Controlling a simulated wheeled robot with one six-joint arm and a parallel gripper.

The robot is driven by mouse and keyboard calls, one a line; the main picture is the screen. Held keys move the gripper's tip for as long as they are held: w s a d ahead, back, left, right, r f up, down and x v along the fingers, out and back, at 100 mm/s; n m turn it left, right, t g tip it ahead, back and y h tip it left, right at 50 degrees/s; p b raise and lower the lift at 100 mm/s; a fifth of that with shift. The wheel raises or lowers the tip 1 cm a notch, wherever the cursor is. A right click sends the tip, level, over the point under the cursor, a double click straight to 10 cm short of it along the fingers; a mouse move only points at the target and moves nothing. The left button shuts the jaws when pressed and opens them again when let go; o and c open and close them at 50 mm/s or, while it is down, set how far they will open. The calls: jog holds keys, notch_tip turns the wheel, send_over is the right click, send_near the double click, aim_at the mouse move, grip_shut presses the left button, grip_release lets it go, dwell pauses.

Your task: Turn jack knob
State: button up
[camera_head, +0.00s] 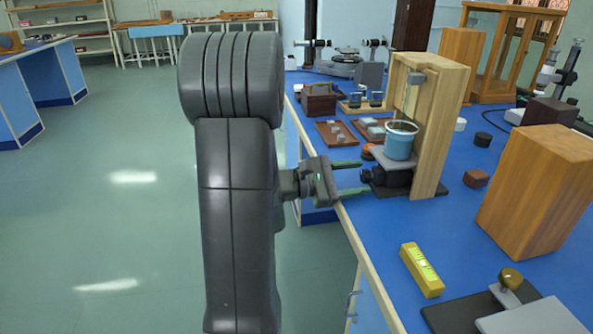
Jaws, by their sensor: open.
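The jack (395,180) is a small dark block with a grey top plate, at the foot of a wooden stand. A glass beaker of blue liquid (399,145) rests on it. Its black knob (367,176) points left, towards the bench edge. My gripper (363,177) is open, with one green-edged finger above the knob and one below it in the picture. The fingertips are at or very close to the knob. I cannot tell whether they touch it. The jaws hold nothing that I can see.
The wooden stand (437,130) rises right behind the jack. Small trays (337,134) lie beyond it. A yellow spirit level (422,270) and a large wooden block (540,190) stand nearer. Blue bench top is bare between the jack and the level. Open floor lies left.

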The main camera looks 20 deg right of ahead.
jog(key=n+p, duration=0.2)
jog(key=p, duration=0.1)
jog(key=n+p, duration=0.3)
jog(key=shift+r, duration=0.4)
jog(key=w+a, duration=0.1)
jog(key=a, duration=1.2)
jog(key=shift+w+a+f, duration=0.3)
jog(key=shift+w+a, duration=0.05)
jog(key=shift+a, duration=0.05)
jog(key=shift+r+p, duration=0.1)
jog(key=shift+p, duration=0.35)
jog(key=d+p, duration=0.1)
jog(key=d, duration=0.3)
jog(key=s+d+p, duration=0.1)
jog(key=d, duration=0.4)
jog(key=d+p, duration=0.1)
jog(key=d, duration=0.3)
jog(key=shift+s+d+f, duration=0.25)
jog(key=shift+c, duration=0.2)
jog(key=shift+m, duration=0.3)
jog(key=c, duration=0.9)
